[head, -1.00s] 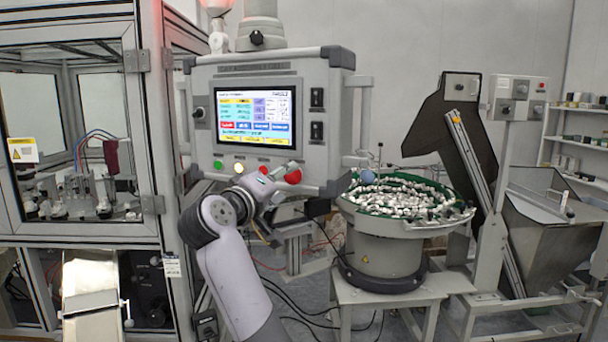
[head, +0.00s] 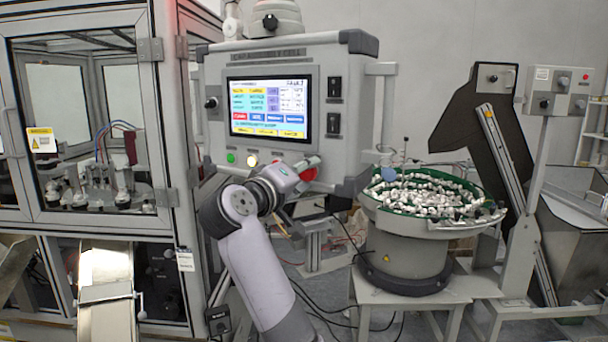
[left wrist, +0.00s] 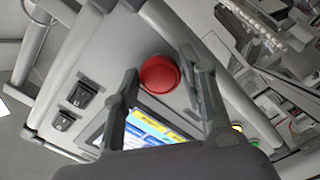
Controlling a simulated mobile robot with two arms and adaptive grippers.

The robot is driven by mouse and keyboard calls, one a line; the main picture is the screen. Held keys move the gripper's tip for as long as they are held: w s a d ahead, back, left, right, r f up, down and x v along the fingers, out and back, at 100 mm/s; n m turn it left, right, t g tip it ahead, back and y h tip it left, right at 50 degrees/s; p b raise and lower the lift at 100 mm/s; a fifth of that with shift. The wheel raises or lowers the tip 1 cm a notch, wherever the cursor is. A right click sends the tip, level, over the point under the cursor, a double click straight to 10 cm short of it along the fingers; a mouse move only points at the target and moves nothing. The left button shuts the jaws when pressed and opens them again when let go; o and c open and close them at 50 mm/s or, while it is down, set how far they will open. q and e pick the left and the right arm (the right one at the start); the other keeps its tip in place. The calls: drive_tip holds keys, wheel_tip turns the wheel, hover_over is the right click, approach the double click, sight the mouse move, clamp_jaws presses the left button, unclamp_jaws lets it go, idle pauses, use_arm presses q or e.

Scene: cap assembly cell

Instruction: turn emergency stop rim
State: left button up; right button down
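The red emergency stop button (head: 309,174) is on the lower right of the grey control panel's front (head: 350,150). In the head view my left gripper (head: 304,169) is at the button and hides part of it. In the left wrist view the round red button (left wrist: 158,74) shows between the two spread fingers of my left gripper (left wrist: 160,68), which is open. Gaps show between the button and the fingers, and I cannot tell whether a finger touches it. My right gripper is not in view.
The lit screen (head: 268,108) is above the button. A bowl feeder (head: 410,225) full of small white parts stands right of the panel. A glazed machine cell (head: 165,120) is close on the left.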

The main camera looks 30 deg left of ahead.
use_arm(q)
drive_tip(key=c, duration=0.7)
drive_tip(key=shift+f+m, duration=0.1)
drive_tip(key=shift+m, duration=0.2)
drive_tip(key=m+b, duration=0.1)
drive_tip(key=m, duration=0.2)
drive_tip(key=shift+a, duration=0.1)
drive_tip(key=m, duration=0.3)
drive_tip(key=shift+s, duration=0.2)
drive_tip(key=shift+w+m, duration=0.2)
drive_tip(key=shift+m, duration=0.4)
drive_tip(key=o, duration=1.2)
